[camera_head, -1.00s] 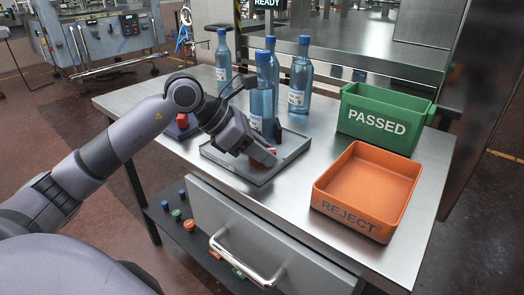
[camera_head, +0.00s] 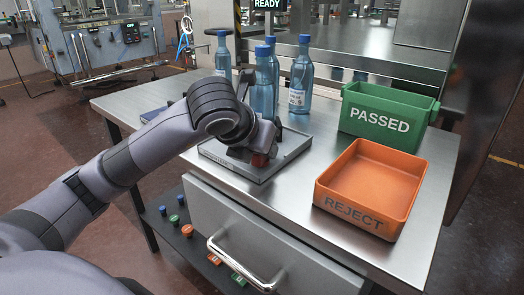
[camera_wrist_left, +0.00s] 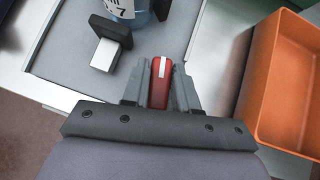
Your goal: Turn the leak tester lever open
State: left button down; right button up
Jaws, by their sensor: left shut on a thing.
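The leak tester is a grey tray-like base (camera_head: 285,160) on the steel table, with a blue bottle (camera_head: 262,93) standing upright on it. Its red lever (camera_head: 259,160) is at the front of the base. In the left wrist view the red lever (camera_wrist_left: 160,82) with a white stripe sits between both fingers of my left gripper (camera_wrist_left: 160,92), which is shut on it. In the head view my arm and hand hide most of the lever and the gripper (camera_head: 254,158). My right gripper is not in view.
An orange REJECT bin (camera_head: 355,212) stands to the right, with a green PASSED bin (camera_head: 384,103) behind it. More blue bottles (camera_head: 300,78) stand at the back of the table. A drawer handle (camera_head: 240,268) juts out at the front.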

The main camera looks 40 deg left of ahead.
pick_arm(q)
jog(key=shift+r+n+y, duration=0.1)
jog(key=shift+n+y, duration=0.6)
jog(key=shift+n, duration=0.2)
jog(key=shift+r+n+g+y+p, duration=0.15)
jog(key=shift+n+g+y+p, duration=0.35)
jog(key=shift+n+y+p, duration=0.3)
jog(key=shift+n+g+y+p, duration=0.3)
jog(key=shift+n+y+p, duration=0.2)
jog(key=shift+n+p, duration=0.6)
jog(key=shift+n+g+y+p, duration=0.3)
jog(key=shift+n+p, duration=0.1)
jog(key=shift+p, duration=0.45)
jog(key=shift+f, duration=0.2)
jog(key=c, duration=1)
grip_release()
jog(key=shift+o, duration=0.2)
